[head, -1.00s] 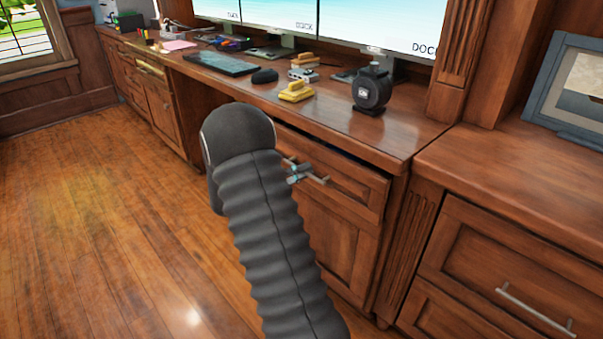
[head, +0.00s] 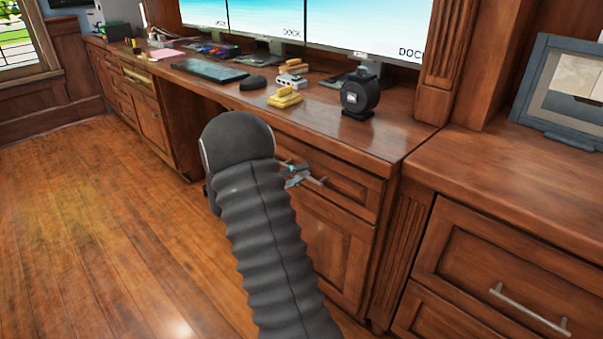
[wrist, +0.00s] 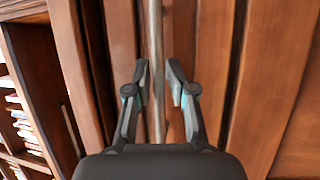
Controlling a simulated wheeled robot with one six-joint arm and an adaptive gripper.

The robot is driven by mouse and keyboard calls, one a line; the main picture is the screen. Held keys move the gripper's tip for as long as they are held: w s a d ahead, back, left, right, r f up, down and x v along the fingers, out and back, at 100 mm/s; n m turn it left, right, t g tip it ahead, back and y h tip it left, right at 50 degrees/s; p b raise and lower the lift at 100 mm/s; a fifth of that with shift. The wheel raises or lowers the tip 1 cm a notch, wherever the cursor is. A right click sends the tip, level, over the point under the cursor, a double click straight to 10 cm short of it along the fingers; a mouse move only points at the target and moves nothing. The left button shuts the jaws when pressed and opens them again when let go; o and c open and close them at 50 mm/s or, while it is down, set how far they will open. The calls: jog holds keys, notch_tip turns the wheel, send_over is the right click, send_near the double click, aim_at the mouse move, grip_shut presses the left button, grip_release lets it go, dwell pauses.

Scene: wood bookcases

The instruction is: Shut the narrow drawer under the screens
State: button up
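The narrow wooden drawer (head: 352,189) sits below the desk top under the screens, above a cabinet door. Its front now looks flush or nearly flush with the cabinet; my arm hides its left part. My gripper (head: 296,174) is at the drawer's bar handle in the head view. In the wrist view, the metal handle (wrist: 155,30) runs upright between the two fingers of my gripper (wrist: 157,82). The fingers stand apart, one on each side of the bar, with visible space around it.
The desk top (head: 400,135) holds a black round device (head: 359,95), yellow blocks (head: 285,97), a mouse (head: 253,83) and a keyboard (head: 209,70). A lower counter with drawers (head: 510,265) stands at the right. Wooden floor (head: 80,230) is clear at the left.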

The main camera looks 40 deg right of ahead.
jog(key=v, duration=1.2)
